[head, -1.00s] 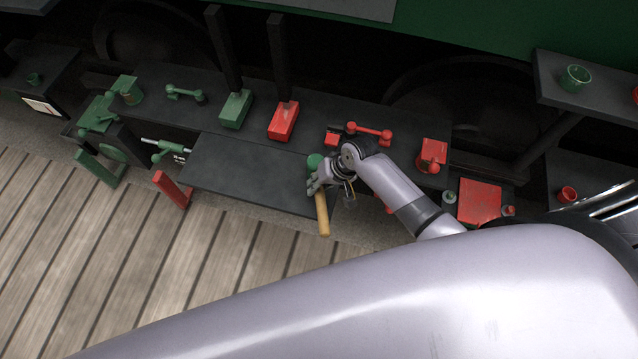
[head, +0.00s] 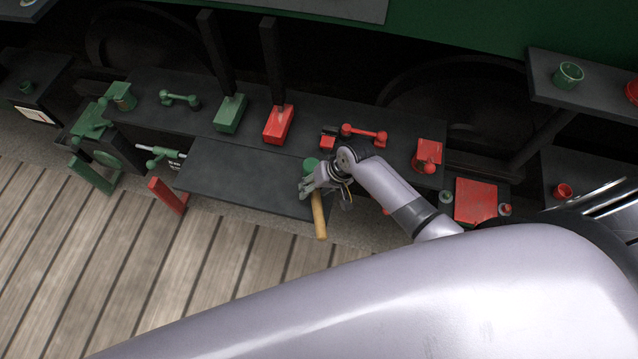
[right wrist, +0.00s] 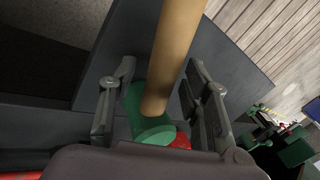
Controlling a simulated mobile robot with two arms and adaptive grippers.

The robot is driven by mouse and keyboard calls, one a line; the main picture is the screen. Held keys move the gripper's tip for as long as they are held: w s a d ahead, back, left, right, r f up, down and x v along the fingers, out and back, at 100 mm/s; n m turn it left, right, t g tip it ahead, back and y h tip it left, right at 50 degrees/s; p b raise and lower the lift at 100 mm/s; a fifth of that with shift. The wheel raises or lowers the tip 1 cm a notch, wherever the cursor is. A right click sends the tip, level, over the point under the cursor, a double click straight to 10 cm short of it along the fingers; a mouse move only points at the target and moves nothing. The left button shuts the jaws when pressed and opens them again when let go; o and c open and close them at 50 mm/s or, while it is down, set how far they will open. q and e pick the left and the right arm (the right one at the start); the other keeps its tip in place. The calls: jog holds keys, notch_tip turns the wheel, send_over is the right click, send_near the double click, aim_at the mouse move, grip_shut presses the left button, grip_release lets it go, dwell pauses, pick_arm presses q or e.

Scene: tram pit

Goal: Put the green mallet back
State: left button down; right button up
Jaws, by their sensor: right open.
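The green mallet has a green head (head: 311,164) and a wooden handle (head: 319,216). It is at the right end of the dark board, with its handle pointing toward me past the front edge. My right gripper (head: 313,186) is at the mallet, just in front of its head. In the right wrist view the open fingers (right wrist: 160,105) stand on both sides of the mallet, with gaps visible. The green head (right wrist: 147,112) and handle (right wrist: 176,45) lie between them. The gripper hides part of the mallet in the head view. My left gripper is not in view.
The dark board (head: 235,175) is otherwise bare. Behind it, a shelf carries a green block (head: 230,114), a red block (head: 278,125) and a red double-ended tool (head: 364,134). A red upright plate (head: 167,195) stands at the board's left front. Plank floor lies in front.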

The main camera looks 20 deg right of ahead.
jog(key=v, duration=1.2)
jog(key=s+d+r+n+t+h, duration=0.1)
jog(key=s+r+n+h, duration=0.15)
jog(key=s, duration=0.55)
jog(key=s+d+r+n+h, duration=0.2)
jog(key=s+r, duration=0.2)
jog(key=s, duration=0.4)
notch_tip(320, 180, down, 28)
jog(key=s+g+b, duration=0.1)
jog(key=s+b, duration=0.1)
jog(key=s+d+f+g+b, duration=0.1)
jog(key=s+d+f, duration=0.1)
jog(key=s+f, duration=1.4)
notch_tip(320, 180, down, 3)
jog(key=shift+s+d+r+b, duration=0.15)
jog(key=shift+s+d+b, duration=0.1)
jog(key=shift+b, duration=0.15)
